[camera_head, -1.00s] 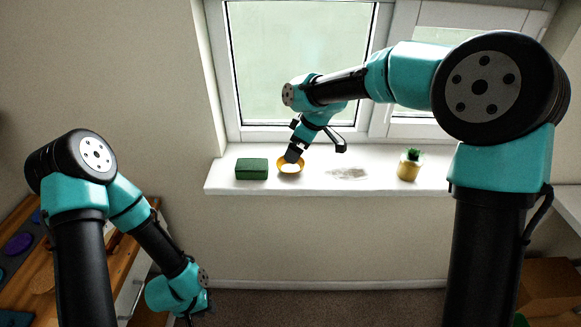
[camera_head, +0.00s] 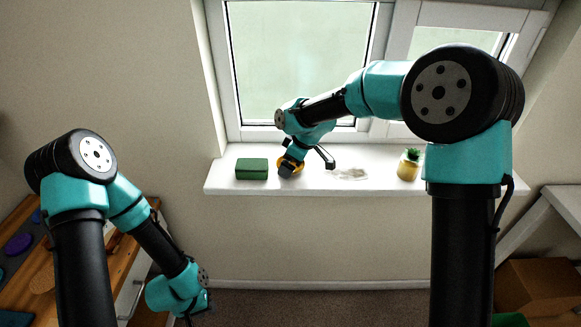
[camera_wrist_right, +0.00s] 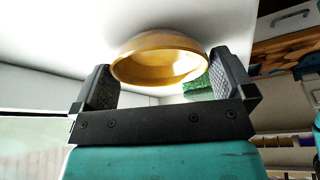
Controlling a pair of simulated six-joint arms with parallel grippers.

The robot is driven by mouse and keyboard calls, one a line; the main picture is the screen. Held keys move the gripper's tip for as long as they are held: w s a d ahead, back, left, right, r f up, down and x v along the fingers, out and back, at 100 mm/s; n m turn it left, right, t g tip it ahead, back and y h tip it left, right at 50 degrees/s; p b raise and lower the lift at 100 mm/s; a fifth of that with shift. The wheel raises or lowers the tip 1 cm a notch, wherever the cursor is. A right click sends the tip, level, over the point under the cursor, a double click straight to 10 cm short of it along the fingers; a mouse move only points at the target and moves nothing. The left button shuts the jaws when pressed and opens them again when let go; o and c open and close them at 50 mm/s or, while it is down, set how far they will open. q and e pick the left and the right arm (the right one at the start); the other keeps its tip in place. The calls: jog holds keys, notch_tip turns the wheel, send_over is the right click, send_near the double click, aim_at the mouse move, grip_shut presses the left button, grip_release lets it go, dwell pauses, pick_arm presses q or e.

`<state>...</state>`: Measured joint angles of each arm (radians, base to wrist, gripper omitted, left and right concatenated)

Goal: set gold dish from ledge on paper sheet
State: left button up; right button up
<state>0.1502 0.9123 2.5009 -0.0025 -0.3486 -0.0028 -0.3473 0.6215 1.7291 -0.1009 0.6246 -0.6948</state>
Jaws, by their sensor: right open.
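The gold dish (camera_wrist_right: 150,62) is a shallow yellow bowl on the white ledge (camera_head: 225,184). In the head view the dish (camera_head: 299,167) is mostly hidden behind my right gripper (camera_head: 289,169). In the right wrist view my right gripper (camera_wrist_right: 168,82) is open, with one finger on each side of the dish and a gap on the left. I cannot tell whether the right finger touches it. My left gripper (camera_head: 192,318) is low at the bottom left, mostly cut off, its fingers unclear. I cannot make out the paper sheet with certainty.
A green box (camera_head: 251,169) stands just left of the dish on the ledge. A pale grey patch (camera_head: 349,174) and a small potted cactus (camera_head: 409,165) are to the right. The window rises behind. A wooden bench (camera_head: 62,290) with coloured discs is at the lower left.

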dwell(0.5)
jog(key=c, duration=0.7)
jog(key=shift+c, duration=0.2)
jog(key=shift+r, duration=1.3)
jog(key=s+a+r, duration=0.1)
jog(key=s+r, duration=0.1)
jog(key=s, duration=1.4)
jog(key=shift+a+r, duration=0.15)
jog(key=shift+a, duration=0.2)
